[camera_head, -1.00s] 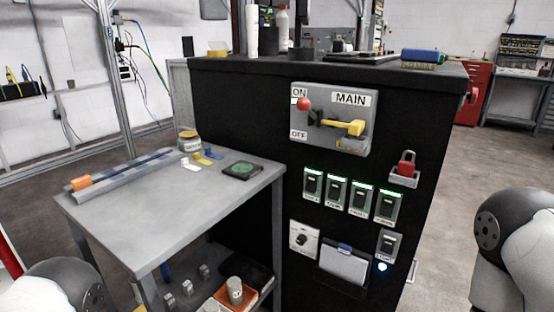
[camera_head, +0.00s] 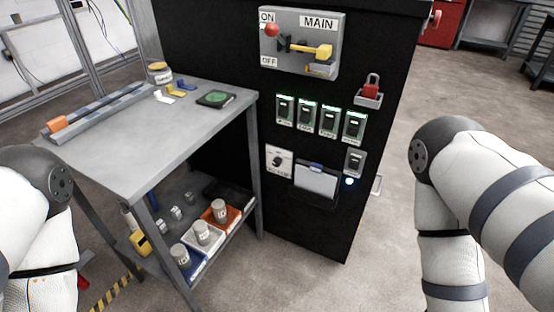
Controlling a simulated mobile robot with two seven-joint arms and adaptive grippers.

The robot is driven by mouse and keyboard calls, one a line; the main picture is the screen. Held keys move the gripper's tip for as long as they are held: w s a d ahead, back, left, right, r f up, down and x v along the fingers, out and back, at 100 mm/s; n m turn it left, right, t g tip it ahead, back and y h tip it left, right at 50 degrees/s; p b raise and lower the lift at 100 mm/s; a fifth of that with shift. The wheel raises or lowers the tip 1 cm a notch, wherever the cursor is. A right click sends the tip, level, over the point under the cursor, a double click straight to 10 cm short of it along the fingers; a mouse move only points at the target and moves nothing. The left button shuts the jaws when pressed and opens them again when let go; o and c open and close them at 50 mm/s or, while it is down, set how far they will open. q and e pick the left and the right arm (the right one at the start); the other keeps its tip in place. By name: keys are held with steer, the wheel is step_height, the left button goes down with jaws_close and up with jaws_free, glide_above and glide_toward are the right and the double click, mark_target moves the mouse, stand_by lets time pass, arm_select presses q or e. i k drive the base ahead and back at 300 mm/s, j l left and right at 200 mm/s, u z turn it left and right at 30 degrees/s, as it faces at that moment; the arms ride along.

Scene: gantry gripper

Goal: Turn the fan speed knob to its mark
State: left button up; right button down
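The fan speed knob appears to be the small black rotary knob on a white plate (camera_head: 279,159), low on the black cabinet's front. Its label and mark are too small to read. Neither of my grippers is in view. Only my white arm links show, at the left and right edges of the head view, both well apart from the knob.
The black cabinet (camera_head: 330,215) carries a MAIN lever (camera_head: 311,51), several rocker switches (camera_head: 303,116), a red padlock (camera_head: 371,87) and a card holder (camera_head: 316,179). A grey table (camera_head: 130,150) stands to its left, with bins on its lower shelf. Floor is clear right of the cabinet.

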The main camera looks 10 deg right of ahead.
mark_target(277, 161)
steer(key=i+j+z, duration=0.1)
steer(key=z, duration=0.3)
steer(key=i+j+z, duration=0.1)
steer(key=j+z, duration=0.15)
steer(key=z, duration=0.15)
steer(key=i+j+z, duration=0.1)
steer(key=z, duration=0.25)
steer(key=j+z, duration=0.4)
steer(key=l, duration=0.1)
